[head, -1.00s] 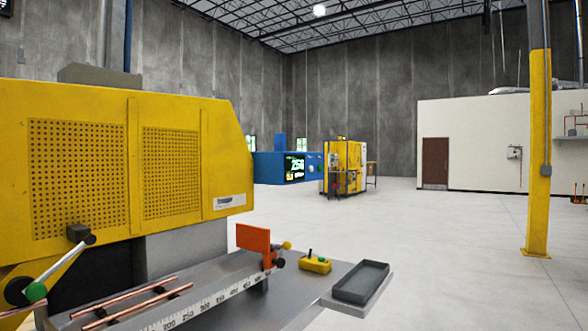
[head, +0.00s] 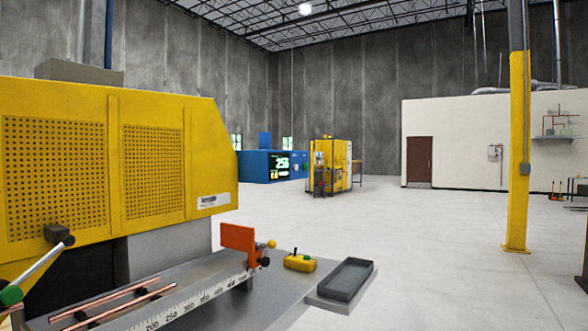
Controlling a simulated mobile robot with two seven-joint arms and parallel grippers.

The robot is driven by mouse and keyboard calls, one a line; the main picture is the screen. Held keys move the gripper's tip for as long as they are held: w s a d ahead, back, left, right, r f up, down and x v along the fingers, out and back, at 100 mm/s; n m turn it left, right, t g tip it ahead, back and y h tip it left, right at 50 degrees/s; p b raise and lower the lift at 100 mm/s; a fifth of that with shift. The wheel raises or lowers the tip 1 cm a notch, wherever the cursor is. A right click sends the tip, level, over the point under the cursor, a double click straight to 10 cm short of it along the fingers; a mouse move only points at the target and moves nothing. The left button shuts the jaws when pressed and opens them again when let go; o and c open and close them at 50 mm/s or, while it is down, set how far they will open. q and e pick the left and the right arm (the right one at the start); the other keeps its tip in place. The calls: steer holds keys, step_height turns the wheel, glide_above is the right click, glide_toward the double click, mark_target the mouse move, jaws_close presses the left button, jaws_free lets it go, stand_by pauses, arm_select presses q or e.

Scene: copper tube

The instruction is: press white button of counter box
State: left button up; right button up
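The yellow machine (head: 150,165) fills the left. Its grey bench carries copper tubes (head: 120,300), a ruler, an orange plate (head: 238,238), a small yellow control (head: 300,262) and a grey tray (head: 348,278). A yellow column (head: 518,150) stands right; floor between is clear.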

stand_by(0.4)
arm_select(q)
jaws_close()
stand_by(1.5)
